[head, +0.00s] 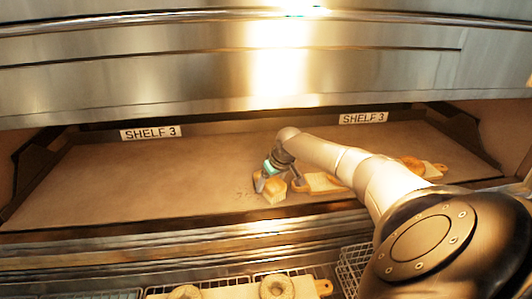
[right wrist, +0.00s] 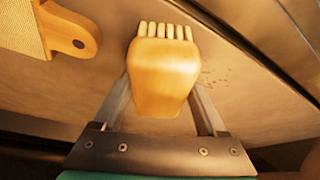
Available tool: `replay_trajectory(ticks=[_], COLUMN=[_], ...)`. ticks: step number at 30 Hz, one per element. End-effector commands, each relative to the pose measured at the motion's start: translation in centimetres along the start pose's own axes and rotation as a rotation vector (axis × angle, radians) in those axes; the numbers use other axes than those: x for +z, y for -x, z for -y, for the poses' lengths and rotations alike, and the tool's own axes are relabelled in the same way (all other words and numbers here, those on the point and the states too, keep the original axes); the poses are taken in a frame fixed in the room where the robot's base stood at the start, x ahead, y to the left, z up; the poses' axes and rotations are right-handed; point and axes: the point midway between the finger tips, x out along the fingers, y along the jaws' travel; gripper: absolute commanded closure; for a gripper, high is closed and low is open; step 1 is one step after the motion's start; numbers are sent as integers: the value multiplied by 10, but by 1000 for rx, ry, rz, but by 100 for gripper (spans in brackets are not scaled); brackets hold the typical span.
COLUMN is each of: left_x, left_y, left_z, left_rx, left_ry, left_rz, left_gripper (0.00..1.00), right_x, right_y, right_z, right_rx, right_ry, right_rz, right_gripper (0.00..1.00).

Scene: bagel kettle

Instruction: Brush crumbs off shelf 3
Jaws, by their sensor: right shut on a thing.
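Shelf 3 (head: 140,180) is a wide deck marked by two "SHELF 3" labels, one at the left and one at the right. My right gripper (head: 268,183) is over its front middle part, shut on a wooden brush (head: 274,191) with pale bristles. In the right wrist view the brush (right wrist: 165,75) sits between the two fingers, bristles pointing away from the gripper. A few small dark crumbs (head: 243,192) lie on the shelf just left of the brush; they also show in the right wrist view (right wrist: 212,76). My left gripper is out of view.
Right of the brush, a board (head: 322,183) lies on the shelf, partly behind my right arm. Another board (head: 432,170) with a bagel is farther right. Below, a board with bagels (head: 276,287) stands near wire racks. The shelf's left half is clear.

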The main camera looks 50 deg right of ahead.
Motion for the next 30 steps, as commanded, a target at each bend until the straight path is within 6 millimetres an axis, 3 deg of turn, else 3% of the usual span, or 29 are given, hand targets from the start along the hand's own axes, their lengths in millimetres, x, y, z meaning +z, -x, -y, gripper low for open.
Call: replay_trajectory(ticks=[30], left_x=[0], left_y=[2], left_z=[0], left_rx=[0], left_ry=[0], left_rz=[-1], left_gripper=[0], right_x=[-23], right_y=[-10], right_z=[58], right_rx=[-3], right_ry=[0], right_rz=[0], right_gripper=[95])
